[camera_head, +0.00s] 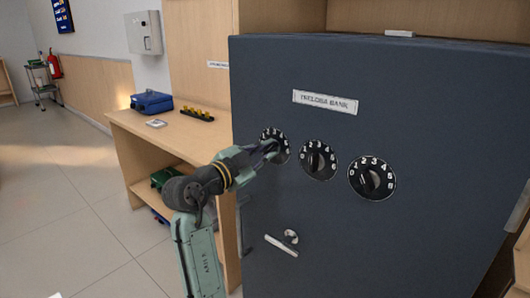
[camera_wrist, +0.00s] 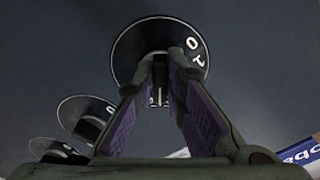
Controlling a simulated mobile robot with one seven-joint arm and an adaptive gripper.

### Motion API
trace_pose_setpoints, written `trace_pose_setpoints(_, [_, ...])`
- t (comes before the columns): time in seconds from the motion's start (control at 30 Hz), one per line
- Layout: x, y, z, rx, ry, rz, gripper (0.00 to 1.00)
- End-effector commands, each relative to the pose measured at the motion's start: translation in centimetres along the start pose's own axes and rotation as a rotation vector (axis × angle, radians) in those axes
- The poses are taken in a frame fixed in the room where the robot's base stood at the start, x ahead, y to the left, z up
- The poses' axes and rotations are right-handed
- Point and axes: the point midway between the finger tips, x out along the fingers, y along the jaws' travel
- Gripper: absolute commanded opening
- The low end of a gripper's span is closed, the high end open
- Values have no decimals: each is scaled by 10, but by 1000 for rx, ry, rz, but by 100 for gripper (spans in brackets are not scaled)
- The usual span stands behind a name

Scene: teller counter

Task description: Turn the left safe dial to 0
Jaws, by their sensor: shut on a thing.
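The left safe dial (camera_head: 284,151) is a round black disc with white numbers on the dark grey safe door (camera_head: 400,110). My gripper (camera_head: 270,147) reaches it from the front left and covers part of its face. In the wrist view the left dial (camera_wrist: 128,60) is seen close up, with a 0 and another digit on its upper right rim. My gripper (camera_wrist: 163,68) is shut on the dial's centre knob there. The fingers hide the lower part of the disc, and I cannot tell which number the knob points to.
The middle dial (camera_head: 319,160) and right dial (camera_head: 372,178) sit close to the right of the left one. A handle (camera_head: 282,245) sticks out below. A wooden counter (camera_head: 150,133) with a blue box (camera_head: 151,102) stands left of the safe.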

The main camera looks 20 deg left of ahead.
Motion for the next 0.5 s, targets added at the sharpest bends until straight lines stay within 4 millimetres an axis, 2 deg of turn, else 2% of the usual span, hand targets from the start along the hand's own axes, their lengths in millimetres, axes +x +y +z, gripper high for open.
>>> trace_pose_setpoints(0.5, [0,2,-2,-492,0,2,0])
